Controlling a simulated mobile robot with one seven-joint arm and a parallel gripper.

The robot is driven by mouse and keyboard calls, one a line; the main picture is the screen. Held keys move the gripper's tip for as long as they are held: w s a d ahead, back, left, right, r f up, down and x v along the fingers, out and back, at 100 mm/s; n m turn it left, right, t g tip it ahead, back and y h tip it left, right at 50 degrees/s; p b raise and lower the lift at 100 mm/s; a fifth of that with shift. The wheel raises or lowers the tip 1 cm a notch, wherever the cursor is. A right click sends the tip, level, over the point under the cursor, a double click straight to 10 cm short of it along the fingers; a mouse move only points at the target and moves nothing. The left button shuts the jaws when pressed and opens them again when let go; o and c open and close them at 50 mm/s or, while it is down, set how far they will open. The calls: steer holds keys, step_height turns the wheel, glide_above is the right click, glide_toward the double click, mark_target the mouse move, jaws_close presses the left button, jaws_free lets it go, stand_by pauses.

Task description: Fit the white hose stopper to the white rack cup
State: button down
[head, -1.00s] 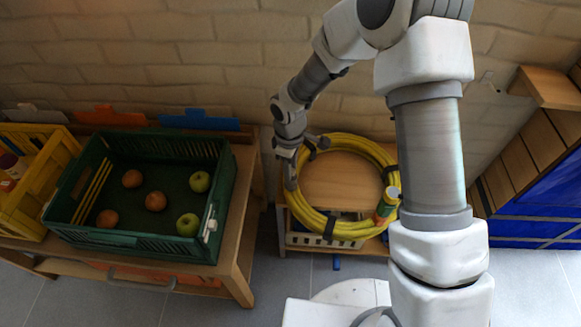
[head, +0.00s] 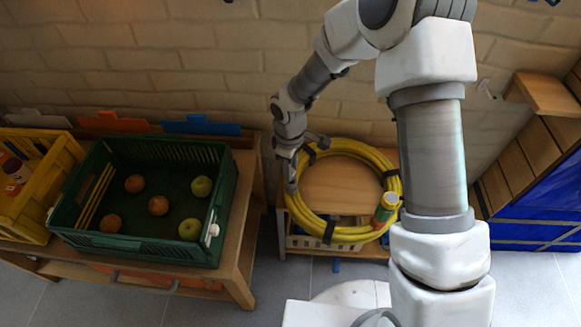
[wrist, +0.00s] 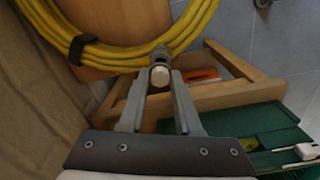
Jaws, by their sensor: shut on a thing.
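A small white round piece (wrist: 160,76), which looks like the white hose stopper, sits between my fingertips in the wrist view, against a grey fitting (wrist: 162,55) beside the yellow hose. My gripper (wrist: 161,82) is shut on it. In the head view my gripper (head: 291,178) points down at the left side of the coiled yellow hose (head: 345,238); its fingertips and the stopper are too small to tell there. A small white part (head: 212,232) sits on the green crate's right side and a white piece (wrist: 306,151) shows in the wrist view; I cannot tell whether either is the rack cup.
The green crate (head: 130,243) holds several fruits on a wooden bench (head: 243,245) to the left. A yellow crate (head: 30,215) stands beyond it. The hose lies on a low wooden stand (head: 340,185). A brick wall is behind; wooden slats are at right.

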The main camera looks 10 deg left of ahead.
steer(key=shift+r, duration=0.15)
steer(key=shift+r+p, duration=0.75)
steer(key=shift+r, duration=0.05)
stand_by(0.5)
steer(key=c, duration=1.3)
jaws_free()
jaws_close()
